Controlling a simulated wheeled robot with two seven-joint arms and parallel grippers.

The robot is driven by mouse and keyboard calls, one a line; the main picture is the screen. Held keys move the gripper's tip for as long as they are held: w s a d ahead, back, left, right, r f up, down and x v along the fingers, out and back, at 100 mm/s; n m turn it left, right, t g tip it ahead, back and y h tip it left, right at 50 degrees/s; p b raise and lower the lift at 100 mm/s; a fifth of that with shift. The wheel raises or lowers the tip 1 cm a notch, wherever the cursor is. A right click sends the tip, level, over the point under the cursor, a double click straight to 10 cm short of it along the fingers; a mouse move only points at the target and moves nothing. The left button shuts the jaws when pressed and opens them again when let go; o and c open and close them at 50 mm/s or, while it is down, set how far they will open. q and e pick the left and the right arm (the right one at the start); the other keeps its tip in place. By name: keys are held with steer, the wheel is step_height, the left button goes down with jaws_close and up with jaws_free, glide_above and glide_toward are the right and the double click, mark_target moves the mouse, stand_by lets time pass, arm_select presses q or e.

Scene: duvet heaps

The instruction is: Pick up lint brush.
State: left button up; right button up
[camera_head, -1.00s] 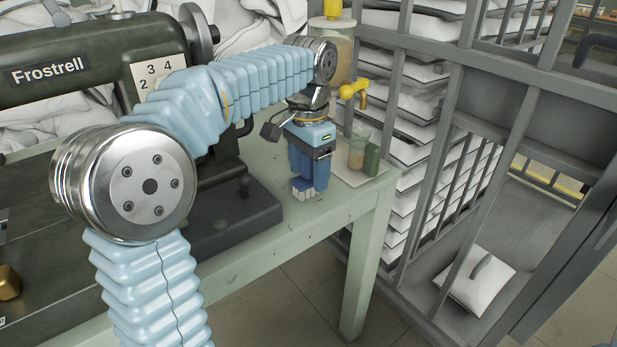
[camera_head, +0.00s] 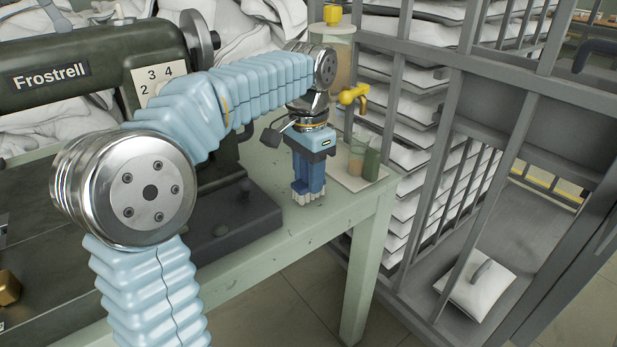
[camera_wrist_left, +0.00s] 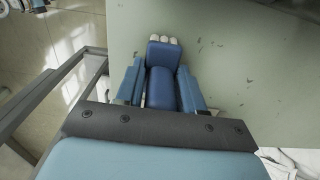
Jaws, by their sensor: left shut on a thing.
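The lint brush, a dark blue body (camera_wrist_left: 161,88) with a row of white tufts at its far end, lies between the fingers of my left gripper in the left wrist view. In the head view, my left gripper (camera_head: 309,180) points down over the pale green table (camera_head: 250,250), in front of the small jars. It is shut on the brush. Only the brush's white ends (camera_head: 308,201) show clearly below the fingers there. I cannot tell whether they touch the table. My right gripper is not in view.
A dark sewing machine (camera_head: 90,60) marked Frostrell stands at the left, its base close to the left gripper. Small jars (camera_head: 372,164) and a tap dispenser (camera_head: 340,60) stand behind the gripper. A grey metal rack (camera_head: 455,130) of white folded bedding is at the right.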

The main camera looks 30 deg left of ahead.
arm_select(q)
steer(key=shift+r, duration=0.45)
steer(key=s+a+r, duration=0.1)
steer(key=s+r, duration=1)
steer(key=s, duration=0.3)
steer(key=shift+r+b, duration=0.3)
steer(key=shift+r, duration=0.1)
steer(key=shift+a, duration=0.1)
